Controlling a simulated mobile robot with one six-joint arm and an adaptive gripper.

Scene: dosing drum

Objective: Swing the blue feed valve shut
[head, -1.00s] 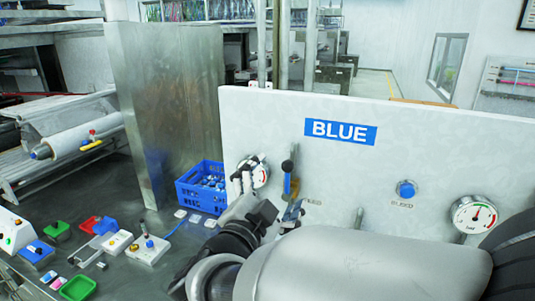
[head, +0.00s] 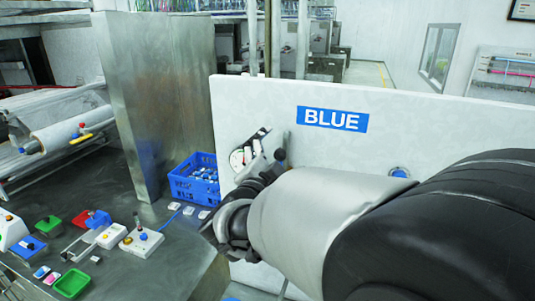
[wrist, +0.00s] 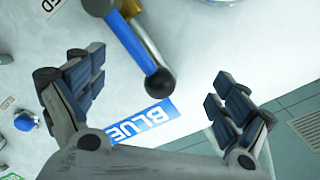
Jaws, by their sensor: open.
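The knob lies between my gripper's (wrist: 158,76) two spread fingers, with visible gaps on both sides. My gripper is open and holds nothing. In the head view my gripper (head: 256,153) is in front of the white panel (head: 440,130), left of the black knob (head: 281,154). My arm hides the rest of the lever there. How far the fingers are from the knob in depth is unclear.
A blue BLUE label (head: 333,119) is on the panel. A blue bleed button (head: 400,172) is to the right, partly behind my arm. A blue crate (head: 183,191) and a bench with several small control boxes (head: 141,242) are at left, beside a tall metal sheet (head: 150,100).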

